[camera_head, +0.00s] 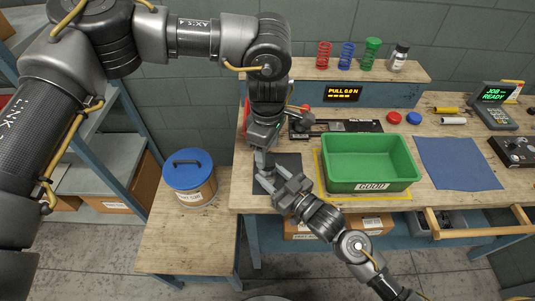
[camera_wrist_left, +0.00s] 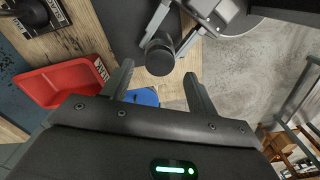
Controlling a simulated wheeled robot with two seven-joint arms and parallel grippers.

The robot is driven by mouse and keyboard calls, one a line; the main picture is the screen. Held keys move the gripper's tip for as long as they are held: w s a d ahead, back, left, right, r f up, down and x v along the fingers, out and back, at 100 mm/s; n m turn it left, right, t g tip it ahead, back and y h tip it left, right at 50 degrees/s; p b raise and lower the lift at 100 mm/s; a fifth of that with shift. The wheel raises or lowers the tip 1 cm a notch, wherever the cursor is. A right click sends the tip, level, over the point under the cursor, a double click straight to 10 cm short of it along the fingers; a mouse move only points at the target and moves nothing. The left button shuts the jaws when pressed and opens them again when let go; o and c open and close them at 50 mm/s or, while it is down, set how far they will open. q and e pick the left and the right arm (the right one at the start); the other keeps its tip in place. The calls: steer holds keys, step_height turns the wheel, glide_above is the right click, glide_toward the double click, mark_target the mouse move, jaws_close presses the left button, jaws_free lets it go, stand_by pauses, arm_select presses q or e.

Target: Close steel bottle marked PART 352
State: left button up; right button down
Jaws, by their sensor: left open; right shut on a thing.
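A small steel bottle (camera_head: 398,60) with a dark top stands upright on the back shelf at the right; its label is too small to read. My left gripper (camera_head: 262,158) points down over the dark mat at the left of the bench; its open fingers also show in the left wrist view (camera_wrist_left: 160,88). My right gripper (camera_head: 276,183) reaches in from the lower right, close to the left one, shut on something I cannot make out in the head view. In the left wrist view a dark round-ended thing (camera_wrist_left: 160,57) is just beyond the left fingers.
A green GOOD bin (camera_head: 370,187) stands right of the grippers, with a blue cloth (camera_head: 458,163) beyond. Coloured springs (camera_head: 347,55) stand on the shelf. A blue-lidded tub (camera_head: 189,180) is on the lower left bench. A red tray (camera_wrist_left: 62,82) shows in the wrist view.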

arm_select(q)
steer(key=shift+r, duration=0.55)
steer(key=shift+c, duration=0.5)
